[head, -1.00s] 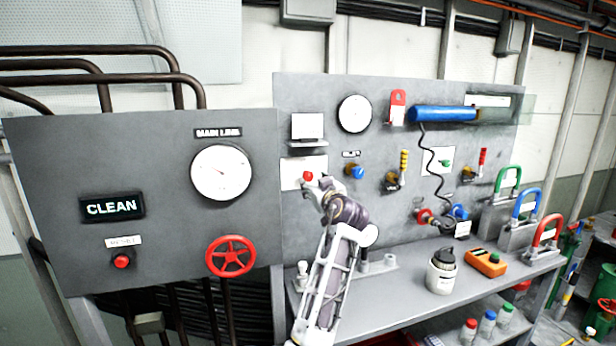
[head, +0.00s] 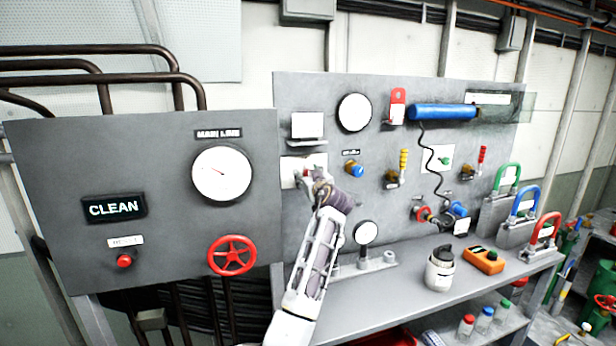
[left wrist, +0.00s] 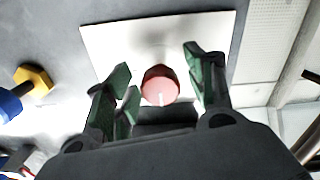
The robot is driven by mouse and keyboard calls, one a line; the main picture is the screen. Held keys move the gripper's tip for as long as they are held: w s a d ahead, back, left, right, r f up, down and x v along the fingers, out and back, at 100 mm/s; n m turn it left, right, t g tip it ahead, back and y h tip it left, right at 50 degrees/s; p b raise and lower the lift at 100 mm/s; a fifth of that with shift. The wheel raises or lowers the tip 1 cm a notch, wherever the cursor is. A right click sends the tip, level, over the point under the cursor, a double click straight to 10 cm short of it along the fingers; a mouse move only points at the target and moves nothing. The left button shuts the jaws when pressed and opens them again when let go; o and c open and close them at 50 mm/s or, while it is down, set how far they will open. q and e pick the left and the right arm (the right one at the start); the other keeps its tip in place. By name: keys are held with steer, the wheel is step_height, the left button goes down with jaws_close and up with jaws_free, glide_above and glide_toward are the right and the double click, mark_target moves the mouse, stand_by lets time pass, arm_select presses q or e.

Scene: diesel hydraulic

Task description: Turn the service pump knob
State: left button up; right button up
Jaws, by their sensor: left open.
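The red knob (left wrist: 160,86) sits on a white plate (left wrist: 100,42) on the grey panel. In the left wrist view it lies between the green-padded fingers of my left gripper (left wrist: 155,85), with visible gaps on its sides. The gripper is open around the knob. In the head view my left gripper (head: 310,181) is in front of the white plate (head: 289,168) and covers most of the red knob (head: 299,174). My right gripper is in neither view.
A blue knob on a brass fitting (head: 354,169) is just right of the gripper. A round gauge (head: 365,232) and a white bottle (head: 440,270) stand on the bench. A red handwheel (head: 232,255) is on the left panel.

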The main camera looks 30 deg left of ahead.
arm_select(q)
steer(key=c, duration=1.1)
steer(key=shift+o, duration=0.2)
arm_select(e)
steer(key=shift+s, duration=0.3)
